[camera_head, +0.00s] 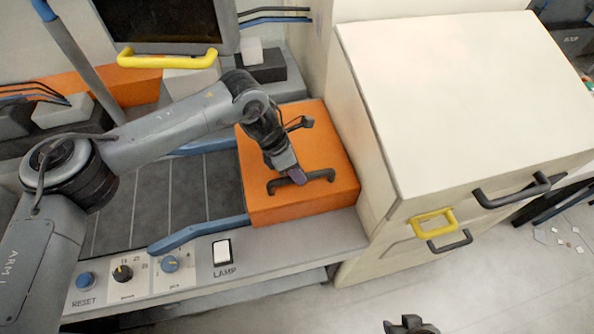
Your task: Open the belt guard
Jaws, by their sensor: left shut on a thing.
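The belt guard is an orange box-shaped cover (325,148) with a dark bar handle on top. It sits over the right end of the dark slatted belt (165,195) and looks down, with no gap that I can make out. My left gripper (297,177) reaches down from the upper left and is shut on the guard's handle (318,176), near the bar's middle. The fingers hide part of the bar. My right gripper cannot be made out; only a dark part of mine shows at the bottom edge.
A large cream cabinet (460,90) with dark and yellow handles stands close to the guard's right side. Blue rails (195,235) flank the belt. A panel with knobs and a lamp switch (222,252) runs along the front. A yellow-handled screen unit (167,58) stands behind.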

